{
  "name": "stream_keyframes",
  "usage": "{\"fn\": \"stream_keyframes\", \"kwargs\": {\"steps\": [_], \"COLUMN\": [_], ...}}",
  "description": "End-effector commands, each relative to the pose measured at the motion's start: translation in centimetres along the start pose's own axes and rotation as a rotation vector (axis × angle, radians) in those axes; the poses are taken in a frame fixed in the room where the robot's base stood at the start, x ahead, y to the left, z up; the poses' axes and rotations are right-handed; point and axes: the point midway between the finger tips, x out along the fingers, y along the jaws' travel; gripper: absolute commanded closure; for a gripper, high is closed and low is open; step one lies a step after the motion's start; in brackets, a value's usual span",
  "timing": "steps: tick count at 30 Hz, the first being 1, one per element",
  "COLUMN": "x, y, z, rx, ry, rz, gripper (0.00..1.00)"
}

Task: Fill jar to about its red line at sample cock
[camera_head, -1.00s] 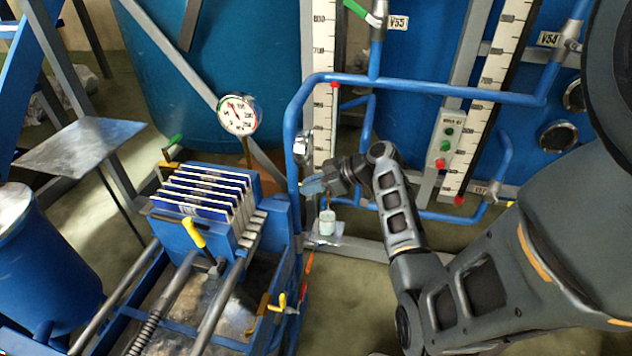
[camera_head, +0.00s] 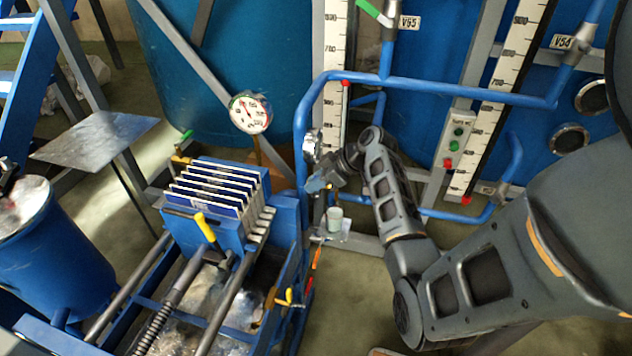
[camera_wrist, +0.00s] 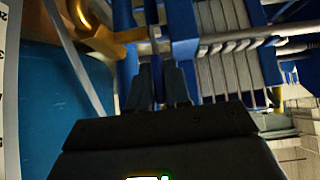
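The jar (camera_head: 334,219) is a small pale, whitish-green cylinder standing upright on a small plate (camera_head: 350,237) low beside the blue pipe. Its red line and level are too small to make out. My gripper (camera_head: 316,184) is just above and left of the jar, at the sample cock by the vertical pipe. In the wrist view, my gripper (camera_wrist: 160,85) has its two dark fingers close together on either side of a narrow blue handle (camera_wrist: 156,70). Yellow-brass cock parts (camera_wrist: 105,42) lie just beyond and left of the fingertips. The cock's outlet is hidden in the head view.
A blue filter press with white plates (camera_head: 215,190) and a yellow handle (camera_head: 204,227) stands to the left. A round gauge (camera_head: 250,113) rises behind it. Blue pipes (camera_head: 430,86) and white level scales (camera_head: 333,50) stand behind the arm. Open floor lies at the lower middle.

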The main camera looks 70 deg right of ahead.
Motion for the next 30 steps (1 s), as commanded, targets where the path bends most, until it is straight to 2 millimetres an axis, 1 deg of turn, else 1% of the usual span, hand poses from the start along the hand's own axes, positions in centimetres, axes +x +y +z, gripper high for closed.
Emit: {"fn": "stream_keyframes", "kwargs": {"steps": [1,5,6,14,17,24,27,30], "x": [0.0,0.0,0.0,-0.2,-1.1,-5.0,-6.4,-7.3], "y": [0.0,0.0,0.0,0.0,0.0,0.0,0.1,0.0], "z": [-0.1,-0.1,0.0,0.0,0.0,0.0,0.0,0.0], "rx": [-0.001,-0.001,-0.001,-0.001,-0.001,-0.002,-0.001,-0.001], "ry": [0.001,0.001,0.001,0.001,0.003,0.002,0.002,0.001], "rz": [0.0,-0.001,-0.001,-0.001,0.001,0.002,0.001,0.0], "gripper": [0.77,0.64,0.63,0.63,0.63,0.63,0.63,0.63]}}
